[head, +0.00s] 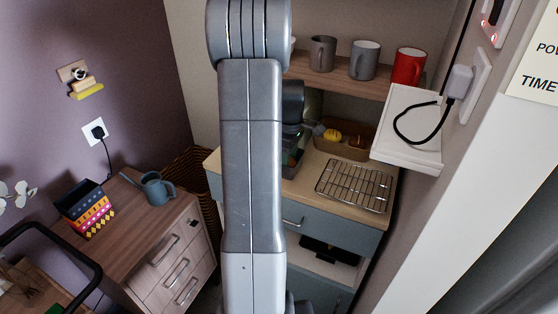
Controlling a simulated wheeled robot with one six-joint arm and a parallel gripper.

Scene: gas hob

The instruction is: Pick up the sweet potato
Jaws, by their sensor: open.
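A brown tray-like basket (341,152) stands at the back of the wooden counter. A yellow-orange rounded item (332,135) lies in its left part, and a smaller brownish-yellow item (355,140) lies to its right. Both are too small to tell for sure which is the sweet potato. My gripper (318,130) shows small and partly hidden behind my arm, at the left end of the basket and close to the yellow-orange item. It is open, and I see nothing held. My arm hides the left part of the counter.
A wire cooling rack (353,186) lies on the counter in front of the basket. A shelf above holds a dark mug (322,53), a grey mug (364,60) and a red mug (408,66). A white box (408,150) with a black cable juts out at the right.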

